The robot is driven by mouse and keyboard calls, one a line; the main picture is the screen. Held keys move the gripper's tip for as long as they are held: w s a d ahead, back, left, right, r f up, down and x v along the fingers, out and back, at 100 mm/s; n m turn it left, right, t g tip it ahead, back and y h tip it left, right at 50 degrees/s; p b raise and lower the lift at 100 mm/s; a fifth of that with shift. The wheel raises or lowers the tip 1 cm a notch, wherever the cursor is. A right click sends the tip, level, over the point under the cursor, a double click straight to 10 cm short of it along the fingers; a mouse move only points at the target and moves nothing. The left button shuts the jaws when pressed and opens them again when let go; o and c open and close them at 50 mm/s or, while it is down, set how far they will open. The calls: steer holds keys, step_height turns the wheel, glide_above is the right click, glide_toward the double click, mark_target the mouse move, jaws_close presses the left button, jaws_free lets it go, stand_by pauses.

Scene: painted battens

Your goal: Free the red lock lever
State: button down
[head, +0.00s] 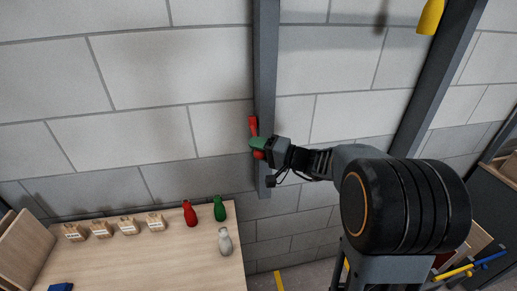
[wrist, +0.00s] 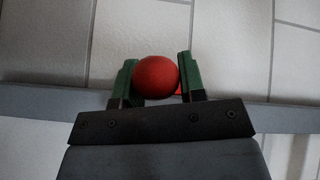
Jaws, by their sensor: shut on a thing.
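The red lock lever (head: 252,124) is on a grey upright post (head: 265,60) against the block wall. Its upper part shows above my gripper (head: 258,146) in the head view. In the wrist view, the lever's round red knob (wrist: 156,76) sits between the two green fingers of my gripper (wrist: 156,82). The gripper is shut on the knob. The lever's arm and pivot are mostly hidden behind the knob and the gripper in the wrist view.
A wooden table (head: 150,262) at the lower left holds a red bottle (head: 190,213), a green bottle (head: 219,208), a pale bottle (head: 225,242) and several small tagged blocks (head: 101,229). A second grey post (head: 437,75) stands at the right, with a yellow piece (head: 430,16) near its top.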

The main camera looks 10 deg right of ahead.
mark_target(255, 135)
steer(key=shift+s+r+m, duration=0.1)
steer(key=shift+r+m, duration=0.3)
steer(key=shift+r, duration=0.1)
steer(key=r+m+g, duration=0.1)
steer(key=r+m+g+h, duration=0.1)
steer(key=r, duration=0.1)
steer(key=r+m+g+h, duration=0.1)
steer(key=r, duration=0.1)
steer(key=shift+w, duration=0.25)
steer(key=r, duration=0.1)
steer(key=w+r, duration=0.1)
steer(key=r, duration=0.2)
steer(key=shift+w, duration=0.3)
steer(key=c, duration=1.6)
jaws_free()
steer(key=shift+w+r, duration=1)
steer(key=shift+r, duration=0.05)
steer(key=shift+c, duration=0.2)
steer(key=o, duration=0.9)
steer(key=shift+w, duration=0.1)
steer(key=shift+w+f, duration=0.1)
steer(key=shift+w, duration=0.05)
steer(key=shift+d, duration=0.15)
